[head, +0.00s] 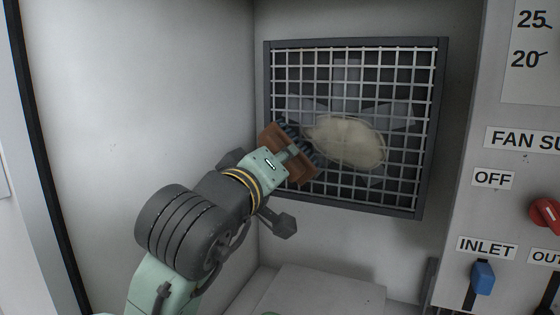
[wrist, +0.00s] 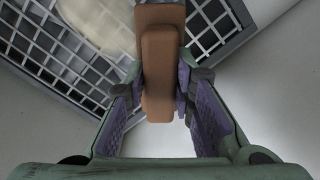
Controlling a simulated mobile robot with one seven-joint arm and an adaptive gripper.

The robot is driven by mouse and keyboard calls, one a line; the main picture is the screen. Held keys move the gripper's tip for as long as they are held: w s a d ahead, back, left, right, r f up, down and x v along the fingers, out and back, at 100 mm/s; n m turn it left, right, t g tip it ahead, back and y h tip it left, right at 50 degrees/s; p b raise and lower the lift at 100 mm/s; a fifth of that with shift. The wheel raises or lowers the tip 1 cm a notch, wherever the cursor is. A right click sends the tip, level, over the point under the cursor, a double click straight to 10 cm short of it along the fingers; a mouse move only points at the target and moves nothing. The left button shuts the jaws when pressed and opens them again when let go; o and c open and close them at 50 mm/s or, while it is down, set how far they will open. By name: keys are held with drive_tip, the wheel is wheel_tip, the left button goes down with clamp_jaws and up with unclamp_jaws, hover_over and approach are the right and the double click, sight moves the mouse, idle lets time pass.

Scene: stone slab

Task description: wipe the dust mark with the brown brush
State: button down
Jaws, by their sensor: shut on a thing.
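The dust mark (head: 345,141) is a beige oval patch on the grille over the fan. It also shows at the top of the wrist view (wrist: 104,22). The brown brush (head: 271,141) has dark bristles that face the grille, just left of the dust mark. My gripper (head: 288,155) is shut on the brush. In the wrist view, the brush handle (wrist: 158,75) sits between the purple-padded fingers of my gripper (wrist: 160,98). I cannot tell whether the bristles touch the grille.
The grille has a dark frame (head: 354,43) and is set in a pale wall. On the right is a panel with a red knob (head: 546,214) and a blue lever (head: 483,277). A pale slab (head: 320,292) lies below the grille. The left wall is bare.

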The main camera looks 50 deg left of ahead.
drive_tip(key=shift+x, duration=1)
idle(0.3)
